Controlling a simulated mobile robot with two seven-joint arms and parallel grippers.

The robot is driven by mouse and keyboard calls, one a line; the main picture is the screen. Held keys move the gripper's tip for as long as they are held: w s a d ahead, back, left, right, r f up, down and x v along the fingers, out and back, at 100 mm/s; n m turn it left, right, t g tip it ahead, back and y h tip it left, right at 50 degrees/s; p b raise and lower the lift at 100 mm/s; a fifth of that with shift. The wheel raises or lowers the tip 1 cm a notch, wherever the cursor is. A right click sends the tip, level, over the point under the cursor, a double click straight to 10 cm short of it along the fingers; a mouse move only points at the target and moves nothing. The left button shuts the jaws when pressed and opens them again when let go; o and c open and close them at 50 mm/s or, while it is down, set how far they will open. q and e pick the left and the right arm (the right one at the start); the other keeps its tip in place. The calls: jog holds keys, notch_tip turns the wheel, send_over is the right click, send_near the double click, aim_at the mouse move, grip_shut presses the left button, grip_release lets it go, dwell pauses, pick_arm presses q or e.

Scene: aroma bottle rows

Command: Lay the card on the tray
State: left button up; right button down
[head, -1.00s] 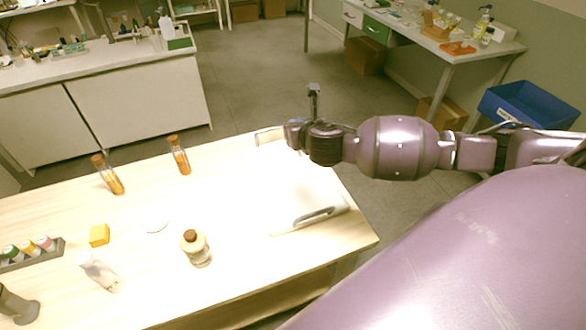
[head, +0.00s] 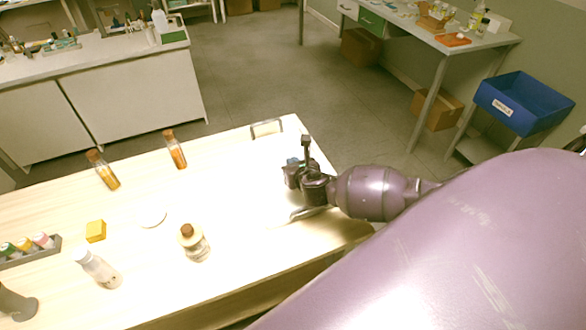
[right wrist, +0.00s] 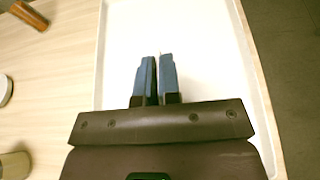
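The white tray (head: 262,180) lies at the right end of the table, its surface washed out by bright light. It also fills the middle of the right wrist view (right wrist: 205,30). My right gripper (head: 292,165) is over the tray's right part. In the right wrist view its two blue fingers (right wrist: 157,62) are close together over the tray, with only a narrow gap between them. I cannot make out a card between the fingers, on the tray or on the table.
Two amber vials (head: 102,170) (head: 174,150), a yellow block (head: 95,231), a white disc (head: 153,216), a round bottle (head: 194,243), a white bottle (head: 97,268) and a rack (head: 30,252) stand left of the tray. A blue bin (head: 522,102) is off the table.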

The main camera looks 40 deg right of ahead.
notch_tip(320, 180, down, 2)
jog(key=shift+f, duration=0.15)
dwell(0.3)
jog(key=c, duration=1.3)
grip_release()
jog(key=shift+r, duration=0.25)
jog(key=v, duration=1.2)
jog(key=shift+f, duration=0.1)
jog(key=shift+a, duration=0.1)
